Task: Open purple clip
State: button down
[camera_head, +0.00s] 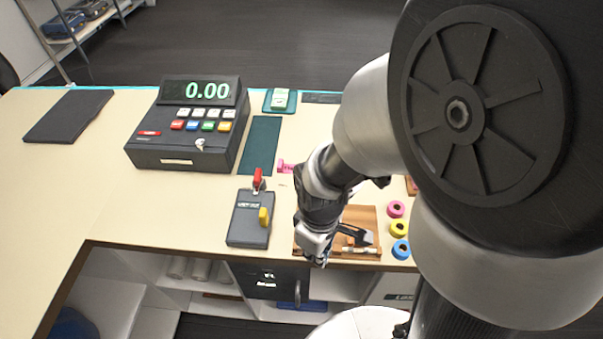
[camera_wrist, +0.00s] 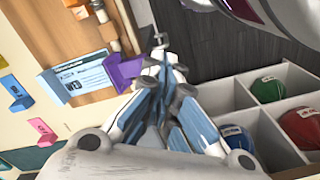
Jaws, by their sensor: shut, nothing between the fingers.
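The purple clip (camera_wrist: 126,70) is in the wrist view, at the right end of a blue-and-white printed card (camera_wrist: 85,74) near the counter's edge. It looks closed, but its far side is partly hidden by my fingers. My gripper (camera_wrist: 160,62) is shut and empty, its fingertips just right of the purple clip; I cannot tell whether they touch it.
Pink (camera_wrist: 42,131) and blue (camera_wrist: 17,93) clips lie left of the card. Coloured rings (camera_head: 396,208) lie to the right. White open compartments (camera_wrist: 285,82) sit below the counter edge.

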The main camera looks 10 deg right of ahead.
jog(key=r+p, duration=0.2)
jog(key=r, duration=0.1)
jog(key=r+p, duration=0.2)
jog(key=shift+s+a, duration=0.1)
jog(key=shift+s, duration=0.15)
dwell(0.9)
